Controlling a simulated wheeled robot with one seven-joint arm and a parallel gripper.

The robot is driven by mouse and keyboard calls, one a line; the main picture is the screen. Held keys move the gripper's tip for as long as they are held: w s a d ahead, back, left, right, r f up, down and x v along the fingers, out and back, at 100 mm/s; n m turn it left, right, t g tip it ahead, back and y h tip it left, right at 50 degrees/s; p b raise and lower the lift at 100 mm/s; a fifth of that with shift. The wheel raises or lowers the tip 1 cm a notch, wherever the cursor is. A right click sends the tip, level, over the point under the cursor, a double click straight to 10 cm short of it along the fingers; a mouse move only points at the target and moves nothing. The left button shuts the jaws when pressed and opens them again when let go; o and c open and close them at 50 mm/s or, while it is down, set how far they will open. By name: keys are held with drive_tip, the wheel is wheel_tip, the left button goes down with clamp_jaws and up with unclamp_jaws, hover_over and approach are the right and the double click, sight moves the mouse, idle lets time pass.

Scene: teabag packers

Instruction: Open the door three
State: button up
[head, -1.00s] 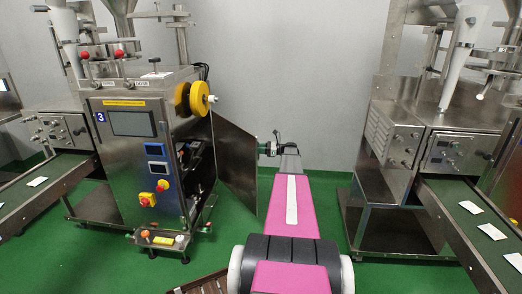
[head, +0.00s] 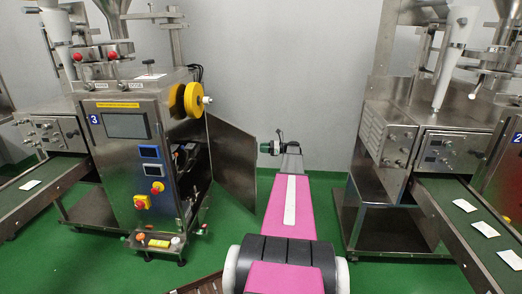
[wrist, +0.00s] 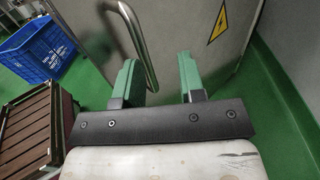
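The packing machine marked 3 (head: 118,165) stands at the left in the head view. Its grey metal side door (head: 233,165) stands swung out on the right side of the cabinet, showing dark parts inside. My gripper (head: 268,147) is at the outer edge of this door, on its right. In the wrist view my gripper (wrist: 160,80) has its two green fingers well apart. The curved metal door handle (wrist: 143,45) passes by the left finger, its lower end between the fingers. I cannot tell whether they touch. A yellow warning sign (wrist: 218,23) is on the door panel.
Another machine (head: 405,150) with a conveyor (head: 465,215) stands at the right. Green floor (head: 330,190) is open between the machines. The wrist view shows a blue crate (wrist: 38,50) and a brown slatted box (wrist: 30,130) at the left.

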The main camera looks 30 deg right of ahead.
drive_tip(key=d, duration=0.7)
drive_tip(key=shift+d, duration=0.15)
idle(0.5)
drive_tip(key=shift+s, duration=0.1)
